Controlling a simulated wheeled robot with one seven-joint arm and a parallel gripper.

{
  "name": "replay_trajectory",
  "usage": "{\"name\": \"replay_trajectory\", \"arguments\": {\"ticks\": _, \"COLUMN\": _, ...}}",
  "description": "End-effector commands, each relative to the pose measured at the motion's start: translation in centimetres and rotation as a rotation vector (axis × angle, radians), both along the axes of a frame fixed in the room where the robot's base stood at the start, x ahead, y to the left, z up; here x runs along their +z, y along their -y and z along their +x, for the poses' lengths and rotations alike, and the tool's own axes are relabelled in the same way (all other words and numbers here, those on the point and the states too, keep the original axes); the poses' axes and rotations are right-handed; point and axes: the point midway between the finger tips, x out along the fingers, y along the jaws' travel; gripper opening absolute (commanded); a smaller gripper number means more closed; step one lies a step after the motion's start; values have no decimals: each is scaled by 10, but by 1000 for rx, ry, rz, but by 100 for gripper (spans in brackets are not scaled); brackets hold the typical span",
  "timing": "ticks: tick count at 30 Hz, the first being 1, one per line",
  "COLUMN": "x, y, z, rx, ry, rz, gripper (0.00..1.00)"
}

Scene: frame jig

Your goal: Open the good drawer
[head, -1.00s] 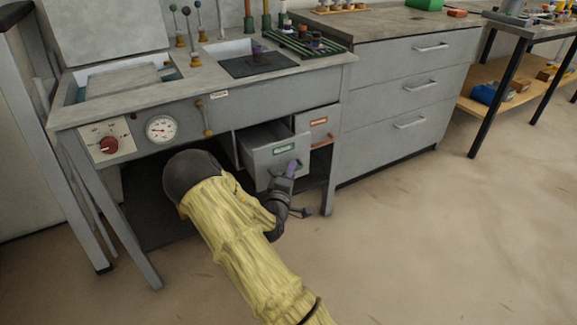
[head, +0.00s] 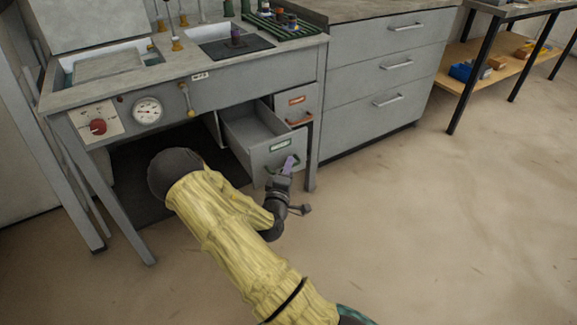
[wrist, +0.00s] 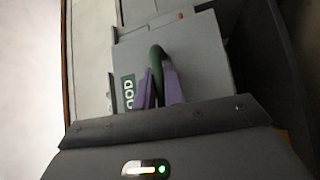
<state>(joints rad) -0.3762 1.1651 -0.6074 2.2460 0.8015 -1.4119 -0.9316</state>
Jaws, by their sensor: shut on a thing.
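The good drawer (head: 264,162) is a grey box with a green label, under the workbench. It stands pulled well out, and its empty-looking inside shows from above in the head view. In the wrist view its front (wrist: 203,62) fills the middle, with part of the green label (wrist: 128,92) readable as "OOD". My gripper (head: 290,162) is at the drawer front. In the wrist view its purple fingers (wrist: 160,88) are closed around the green curved handle (wrist: 156,56). The handle is mostly hidden by the fingers in the head view.
A drawer with an orange label (head: 297,102) sits shut behind and right of the open one. A bench leg (head: 311,150) stands just right. A grey cabinet (head: 372,95) is further right. The floor (head: 420,230) in front is clear.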

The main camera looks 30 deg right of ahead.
Motion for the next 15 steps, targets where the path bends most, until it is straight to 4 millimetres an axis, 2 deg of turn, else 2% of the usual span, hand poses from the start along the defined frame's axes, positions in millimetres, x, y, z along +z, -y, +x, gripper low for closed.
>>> {"name": "replay_trajectory", "arguments": {"ticks": 2, "x": -1, "y": 1, "z": -1, "rx": -4, "ry": -3, "rz": 2, "gripper": 0}}
{"name": "replay_trajectory", "arguments": {"ticks": 3, "x": -1, "y": 1, "z": -1, "rx": -4, "ry": -3, "rz": 2, "gripper": 19}}
{"name": "replay_trajectory", "arguments": {"ticks": 5, "x": -1, "y": 1, "z": -1, "rx": -3, "ry": -3, "rz": 2, "gripper": 30}}
{"name": "replay_trajectory", "arguments": {"ticks": 15, "x": 0, "y": 0, "z": -1, "rx": -3, "ry": -1, "rz": 0, "gripper": 32}}
